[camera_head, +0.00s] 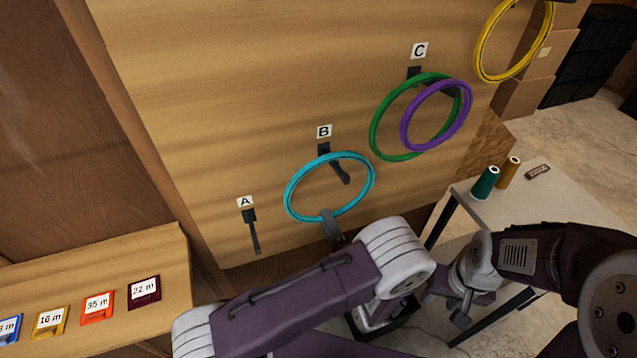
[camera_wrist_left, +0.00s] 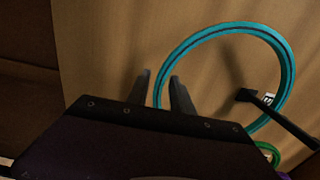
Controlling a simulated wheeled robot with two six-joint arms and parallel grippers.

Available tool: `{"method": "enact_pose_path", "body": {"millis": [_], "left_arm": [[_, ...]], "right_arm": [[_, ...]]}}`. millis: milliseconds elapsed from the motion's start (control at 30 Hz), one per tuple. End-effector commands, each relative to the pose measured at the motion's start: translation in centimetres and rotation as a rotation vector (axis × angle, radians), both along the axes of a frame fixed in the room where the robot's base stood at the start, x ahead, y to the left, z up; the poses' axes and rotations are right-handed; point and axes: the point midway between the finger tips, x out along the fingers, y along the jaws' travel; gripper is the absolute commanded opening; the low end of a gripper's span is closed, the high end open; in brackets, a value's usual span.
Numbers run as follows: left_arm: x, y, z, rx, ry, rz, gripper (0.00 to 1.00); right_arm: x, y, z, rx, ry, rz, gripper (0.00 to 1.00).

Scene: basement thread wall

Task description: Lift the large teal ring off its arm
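The large teal ring (camera_head: 287,193) hangs around the dark arm (camera_head: 340,172) below label B on the wooden wall. Its upper rim crosses that arm near the wall end. In the left wrist view the ring (camera_wrist_left: 285,55) also crosses the arm (camera_wrist_left: 290,125). My left gripper (camera_head: 330,220) is at the ring's lower rim. Its two fingers (camera_wrist_left: 161,90) are apart, and the rim shows between them; I cannot tell whether they touch it. My right arm is at the right, and its fingers cannot be made out.
A green ring (camera_head: 376,128) and a purple ring (camera_head: 405,128) hang at C, right of the teal ring. A yellow ring (camera_head: 481,52) hangs farther right. Arm A (camera_head: 254,232) is bare. Spools (camera_head: 486,183) stand on a table (camera_head: 540,205) at the right.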

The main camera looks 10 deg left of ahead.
Motion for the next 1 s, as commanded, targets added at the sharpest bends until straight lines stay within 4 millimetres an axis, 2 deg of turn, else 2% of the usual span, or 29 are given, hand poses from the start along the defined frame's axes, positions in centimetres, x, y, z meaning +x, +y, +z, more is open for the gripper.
{"method": "enact_pose_path", "body": {"millis": [233,267,333,367,567,833,1000], "left_arm": [[0.1,-0.2,0.0,0.000,0.000,0.000,0.27],[0.1,-0.1,0.0,0.000,0.000,0.000,0.22],[0.1,-0.1,0.0,0.000,0.000,0.000,0.02],[0.1,-0.1,0.0,0.000,0.000,0.000,0.00],[0.0,-0.1,0.1,0.001,0.001,0.001,0.00],[0.0,-0.1,1.7,0.001,0.001,0.001,0.00],[0.0,-0.1,1.6,0.001,0.001,0.001,0.00]], "right_arm": [[0.0,0.0,0.0,0.000,0.000,0.000,0.40],[0.0,0.0,0.0,0.000,0.000,0.000,0.40],[0.0,0.0,0.0,0.000,0.000,-0.001,0.40],[0.0,0.0,0.0,0.000,0.000,0.000,0.40],[0.0,0.0,0.0,0.000,0.000,0.000,0.40],[0.0,0.0,1.2,0.000,0.000,0.000,0.40],[0.0,0.0,1.1,0.000,0.000,0.000,0.40]]}}
